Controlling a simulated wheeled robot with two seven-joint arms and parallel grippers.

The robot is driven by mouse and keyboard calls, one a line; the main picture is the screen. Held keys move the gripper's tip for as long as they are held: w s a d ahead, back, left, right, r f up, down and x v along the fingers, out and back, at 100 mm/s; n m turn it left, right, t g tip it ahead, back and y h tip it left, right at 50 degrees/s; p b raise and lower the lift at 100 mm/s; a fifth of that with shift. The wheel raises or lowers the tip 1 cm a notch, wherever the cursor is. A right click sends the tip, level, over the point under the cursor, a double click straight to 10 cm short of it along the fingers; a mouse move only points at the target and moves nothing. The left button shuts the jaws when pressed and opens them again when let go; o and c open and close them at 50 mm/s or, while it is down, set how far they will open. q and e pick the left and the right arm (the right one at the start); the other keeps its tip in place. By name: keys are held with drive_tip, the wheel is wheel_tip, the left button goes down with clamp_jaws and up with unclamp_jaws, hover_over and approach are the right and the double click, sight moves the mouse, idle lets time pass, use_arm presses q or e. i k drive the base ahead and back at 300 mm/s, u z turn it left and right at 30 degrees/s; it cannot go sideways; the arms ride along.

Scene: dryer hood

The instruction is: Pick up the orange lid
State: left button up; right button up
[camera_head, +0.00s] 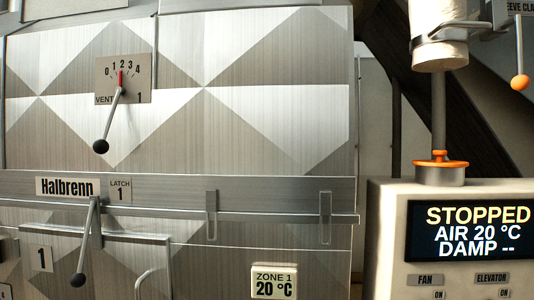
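The orange lid (441,162) sits on a short round metal pot or collar (439,176) on top of the cream control box at the right. It is a flat orange disc with a raised knob-like middle. A vertical grey rod or pipe appears directly above or behind the lid; I cannot tell whether they touch. Neither of my grippers shows in the head view.
The cream control box (391,240) has a display reading STOPPED. A white cylinder (439,40) hangs above the lid, and an orange-knobbed lever (519,82) is at upper right. Black-knobbed levers (101,146) and a rail (270,214) project from the metal hood front.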

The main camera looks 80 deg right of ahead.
sight(440, 158)
drive_tip(key=z, duration=1.5)
drive_tip(key=k, duration=0.5)
drive_tip(key=z, duration=1.85)
